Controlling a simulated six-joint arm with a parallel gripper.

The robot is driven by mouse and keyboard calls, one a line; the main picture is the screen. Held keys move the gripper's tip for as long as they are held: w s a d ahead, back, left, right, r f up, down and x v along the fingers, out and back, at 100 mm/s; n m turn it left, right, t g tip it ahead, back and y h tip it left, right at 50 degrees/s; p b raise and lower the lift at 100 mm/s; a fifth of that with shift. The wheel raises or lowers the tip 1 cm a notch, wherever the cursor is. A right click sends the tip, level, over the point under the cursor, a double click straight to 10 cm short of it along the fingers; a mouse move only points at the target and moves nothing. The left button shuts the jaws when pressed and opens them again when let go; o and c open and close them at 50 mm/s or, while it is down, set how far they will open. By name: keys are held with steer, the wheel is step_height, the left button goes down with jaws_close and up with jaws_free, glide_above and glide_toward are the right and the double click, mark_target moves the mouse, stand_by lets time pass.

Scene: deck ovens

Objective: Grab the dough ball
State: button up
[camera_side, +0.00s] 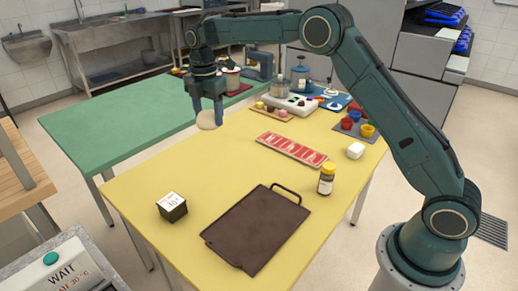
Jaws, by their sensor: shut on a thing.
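The dough ball (206,121) is pale and rounded, near the far left edge of the yellow table (160,178). My gripper (208,115) points down from above and is shut on the dough ball. One finger shows at the ball's right side; the other is partly hidden. I cannot tell whether the ball is touching the table or held just above it.
A dark brown board with a handle (257,228) lies at the front. A black-and-white cube (172,207), a jar (326,180), a white block (355,151) and a red-and-white tray (291,149) stand around it. Several items crowd the back right. The green table (110,130) is mostly clear.

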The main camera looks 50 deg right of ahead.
steer(key=shift+r, duration=0.5)
